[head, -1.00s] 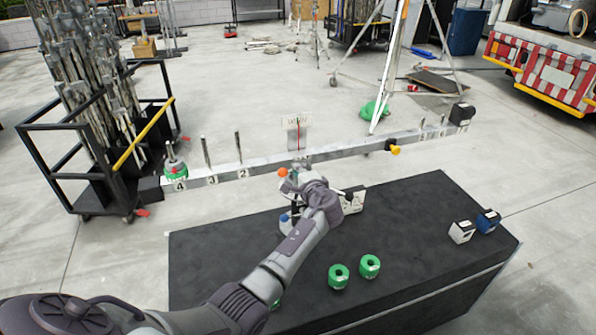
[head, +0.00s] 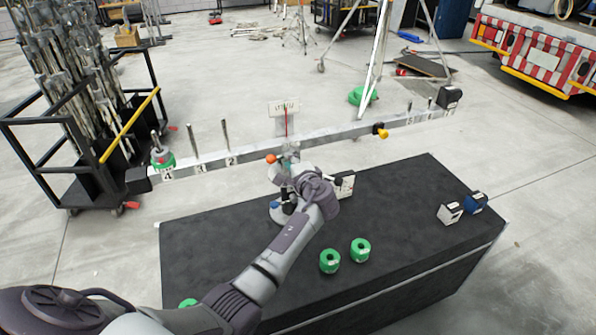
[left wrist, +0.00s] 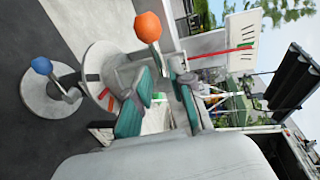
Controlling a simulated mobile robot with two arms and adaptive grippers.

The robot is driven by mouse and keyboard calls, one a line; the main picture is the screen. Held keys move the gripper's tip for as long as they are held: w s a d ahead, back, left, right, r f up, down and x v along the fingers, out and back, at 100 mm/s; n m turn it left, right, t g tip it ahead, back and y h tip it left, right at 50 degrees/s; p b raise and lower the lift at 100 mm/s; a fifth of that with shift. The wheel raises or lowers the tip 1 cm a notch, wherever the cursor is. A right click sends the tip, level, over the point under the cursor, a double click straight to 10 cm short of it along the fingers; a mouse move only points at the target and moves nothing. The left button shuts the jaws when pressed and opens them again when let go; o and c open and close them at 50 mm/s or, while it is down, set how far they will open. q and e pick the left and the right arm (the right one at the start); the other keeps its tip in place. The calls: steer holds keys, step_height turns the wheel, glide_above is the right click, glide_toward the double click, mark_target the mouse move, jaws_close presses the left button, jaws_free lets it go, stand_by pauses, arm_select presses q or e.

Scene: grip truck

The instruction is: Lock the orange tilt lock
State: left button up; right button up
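The orange ball knob (head: 270,158) of the tilt lock sits on the balance stand, below the long grey beam (head: 300,144). It also shows in the left wrist view (left wrist: 148,27), on a short lever above a round white base. My left gripper (head: 284,174) is beside the stand, just right of and below the orange knob in the head view. In the left wrist view its two teal-padded fingers (left wrist: 162,72) are apart, with the orange knob beyond their tips. I see nothing held between them. My right gripper is not in view.
A blue ball knob (head: 274,205) is lower on the stand, close to my left gripper. Green weights (head: 329,260) and small white and blue blocks (head: 450,213) lie on the black table (head: 400,200). The beam carries upright pegs and a green weight (head: 162,158) at its left end.

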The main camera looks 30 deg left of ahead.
arm_select(q)
steer(key=v, duration=0.9)
